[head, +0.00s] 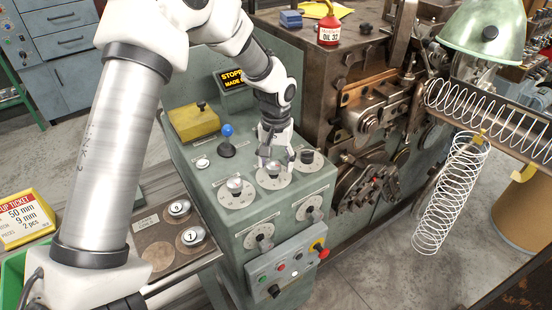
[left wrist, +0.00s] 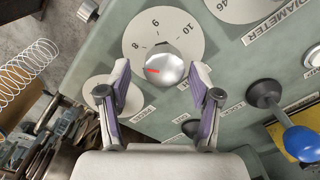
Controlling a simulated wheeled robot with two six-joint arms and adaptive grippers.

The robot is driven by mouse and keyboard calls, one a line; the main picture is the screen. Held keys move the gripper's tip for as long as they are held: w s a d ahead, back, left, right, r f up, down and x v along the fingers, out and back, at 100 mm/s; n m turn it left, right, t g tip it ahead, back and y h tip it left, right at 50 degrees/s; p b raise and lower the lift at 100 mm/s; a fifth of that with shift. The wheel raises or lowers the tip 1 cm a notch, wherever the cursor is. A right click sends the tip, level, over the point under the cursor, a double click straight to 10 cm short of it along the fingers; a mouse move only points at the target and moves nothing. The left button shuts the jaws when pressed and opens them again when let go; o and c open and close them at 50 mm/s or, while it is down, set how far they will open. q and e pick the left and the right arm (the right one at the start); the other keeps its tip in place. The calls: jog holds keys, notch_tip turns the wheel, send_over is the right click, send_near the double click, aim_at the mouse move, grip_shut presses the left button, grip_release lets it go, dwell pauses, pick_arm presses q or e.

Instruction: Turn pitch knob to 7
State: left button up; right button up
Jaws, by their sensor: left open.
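The pitch knob (left wrist: 165,70) is a silver cap with a red mark, on a pale round dial (left wrist: 190,40) with 8, 9 and 10 readable. The red mark points left, below the 8; the number there is hidden or unreadable. My left gripper (left wrist: 160,75) is open, one finger on each side of the knob, with gaps between fingers and knob. In the head view my left gripper (head: 274,160) points down over the middle dial (head: 272,180) of the console top and partly hides its knob. My right gripper is not in view.
Neighbouring dials stand left (head: 236,198) and right (head: 309,165). A blue-topped lever (head: 227,132) and a yellow block (head: 194,122) are behind. A control box with buttons (head: 287,262) is in front. The coiling machine (head: 370,120) stands right. A ticket (head: 24,216) reads 50 mm, 9 mm, 2 pcs.

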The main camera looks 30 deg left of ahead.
pick_arm(q)
jog(key=shift+s+r, duration=0.35)
jog(key=shift+s, duration=0.15)
jog(key=c, duration=0.5)
jog(key=shift+s+r, duration=0.1)
jog(key=shift+s, duration=0.05)
jog(key=c, duration=0.6)
jog(key=shift+c, duration=0.2)
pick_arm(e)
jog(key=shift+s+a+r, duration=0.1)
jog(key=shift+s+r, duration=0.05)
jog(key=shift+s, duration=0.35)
